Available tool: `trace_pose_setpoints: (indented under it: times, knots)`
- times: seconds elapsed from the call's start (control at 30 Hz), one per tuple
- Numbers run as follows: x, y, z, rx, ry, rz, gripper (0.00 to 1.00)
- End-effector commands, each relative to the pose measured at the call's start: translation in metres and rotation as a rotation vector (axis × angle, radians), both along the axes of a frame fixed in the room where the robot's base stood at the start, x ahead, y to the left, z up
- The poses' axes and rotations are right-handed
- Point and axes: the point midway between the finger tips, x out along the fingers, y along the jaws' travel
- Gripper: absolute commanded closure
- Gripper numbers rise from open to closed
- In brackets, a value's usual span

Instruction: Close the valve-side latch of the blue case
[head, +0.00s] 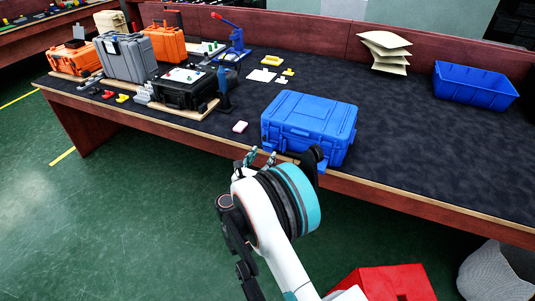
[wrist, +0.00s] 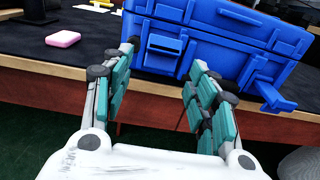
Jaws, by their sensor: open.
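The blue case (head: 310,118) stands lidded near the front edge of the table. In the wrist view the blue case (wrist: 215,35) fills the upper right, its latch side facing me. A left latch (wrist: 165,45) lies close to the case front; I cannot tell if it is fully fastened. A right latch (wrist: 275,97) sticks outward and down, swung open. I cannot make out the valve clearly. My gripper (head: 260,157) is open and empty, just in front of the case's left part. In the wrist view my gripper (wrist: 165,58) has its fingers either side of the left latch, with no clear contact.
A pink block (wrist: 63,39) lies left of the case. A black case (head: 188,90), a grey case (head: 125,58) and orange cases stand further left. A blue bin (head: 475,86) stands at the back right. The table right of the blue case is clear.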

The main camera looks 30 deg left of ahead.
Motion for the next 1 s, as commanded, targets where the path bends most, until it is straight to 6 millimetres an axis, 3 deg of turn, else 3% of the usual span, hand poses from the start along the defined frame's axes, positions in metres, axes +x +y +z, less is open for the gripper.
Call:
trace_pose_setpoints:
  times: [0.1,0.3,0.67,0.7,0.93,1.0]
  knots:
    - [0.021,0.001,-0.002,0.0,0.0,-0.001,0.47]
    - [0.041,0.003,-0.001,0.0,0.0,0.0,0.47]
    - [0.047,0.004,0.0,0.001,0.0,0.001,0.47]
    - [0.047,0.004,0.0,0.001,0.0,0.001,0.49]
    - [0.047,0.004,0.0,0.001,0.0,0.0,1.0]
    - [0.047,0.004,0.0,0.001,0.0,0.0,1.0]
